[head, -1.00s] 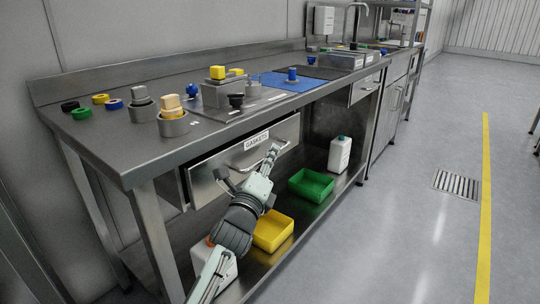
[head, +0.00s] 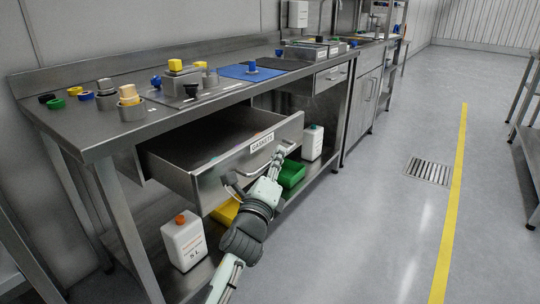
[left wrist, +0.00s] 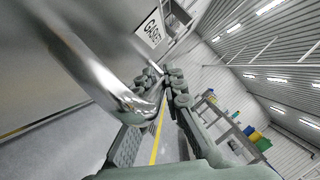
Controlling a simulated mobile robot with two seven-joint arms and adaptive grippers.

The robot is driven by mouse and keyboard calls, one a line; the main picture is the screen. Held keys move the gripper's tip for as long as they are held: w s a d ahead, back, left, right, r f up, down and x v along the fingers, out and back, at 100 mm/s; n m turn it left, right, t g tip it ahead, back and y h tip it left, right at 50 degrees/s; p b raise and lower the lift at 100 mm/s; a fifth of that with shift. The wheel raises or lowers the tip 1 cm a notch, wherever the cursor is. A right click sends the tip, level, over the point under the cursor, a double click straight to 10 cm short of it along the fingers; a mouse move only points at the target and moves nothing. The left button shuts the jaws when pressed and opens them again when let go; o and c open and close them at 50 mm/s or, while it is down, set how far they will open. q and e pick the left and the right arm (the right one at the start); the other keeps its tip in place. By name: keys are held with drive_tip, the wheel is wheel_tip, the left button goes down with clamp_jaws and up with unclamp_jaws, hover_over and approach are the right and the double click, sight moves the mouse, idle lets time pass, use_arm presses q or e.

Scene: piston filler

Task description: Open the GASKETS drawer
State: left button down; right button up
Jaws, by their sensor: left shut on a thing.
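The GASKETS drawer (head: 203,186) under the steel workbench is pulled well out, and its inside shows from above. My left gripper (head: 275,164) is shut on the bar handle (head: 240,189) at the drawer front. In the left wrist view the shiny handle (left wrist: 95,72) runs to the fingers of the left gripper (left wrist: 164,86). My right gripper is not in view.
A white canister (head: 184,242), a yellow bin (head: 224,211) and a green bin (head: 292,174) stand on the lower shelf, below the drawer. Several coloured rings and parts lie on the bench top (head: 95,133). The floor (head: 370,235) to the right is clear.

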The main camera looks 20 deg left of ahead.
use_arm(q)
drive_tip(key=d, duration=0.2)
drive_tip(key=s+d, duration=0.1)
drive_tip(key=shift+s+d, duration=0.2)
drive_tip(key=shift+d, duration=0.2)
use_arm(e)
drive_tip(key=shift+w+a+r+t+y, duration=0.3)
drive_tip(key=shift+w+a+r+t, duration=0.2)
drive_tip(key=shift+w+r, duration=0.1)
use_arm(q)
drive_tip(key=c, duration=1.6)
unclamp_jaws()
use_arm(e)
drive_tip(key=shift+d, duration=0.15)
